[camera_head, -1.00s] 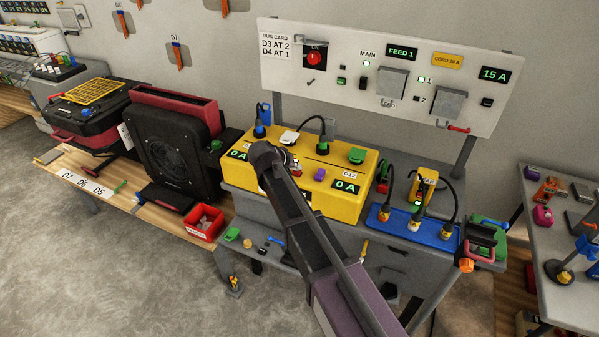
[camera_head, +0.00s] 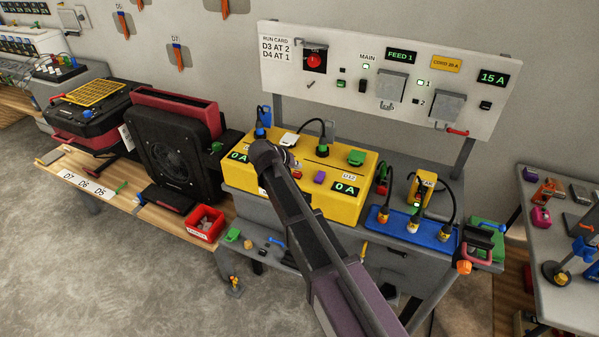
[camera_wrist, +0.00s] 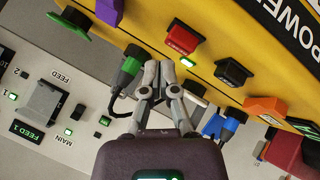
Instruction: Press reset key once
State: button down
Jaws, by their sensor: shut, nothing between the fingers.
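The yellow power box (camera_head: 345,207) stands on the grey bench with two displays reading 0A. A red key (camera_head: 297,175) and a purple block (camera_head: 320,177) are on its top. No key label reading reset is legible. My gripper (camera_head: 291,159) is shut and empty over the box, left of and behind the red key. In the wrist view my gripper (camera_wrist: 160,68) overlaps a black-and-green plug (camera_wrist: 130,66); contact cannot be told. My wrist hides part of the box.
A plug with a blue body (camera_head: 263,117) and a cabled plug (camera_head: 323,146) rise from the box. A blue strip (camera_head: 395,220) with several cabled plugs is to its right. The panel (camera_head: 300,85) stands behind. A black fan unit (camera_head: 177,155) stands left.

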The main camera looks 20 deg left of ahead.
aim_at(296, 174)
dwell(0.3)
jog(key=shift+r+p, duration=2.55)
jog(key=shift+s+f, duration=0.1)
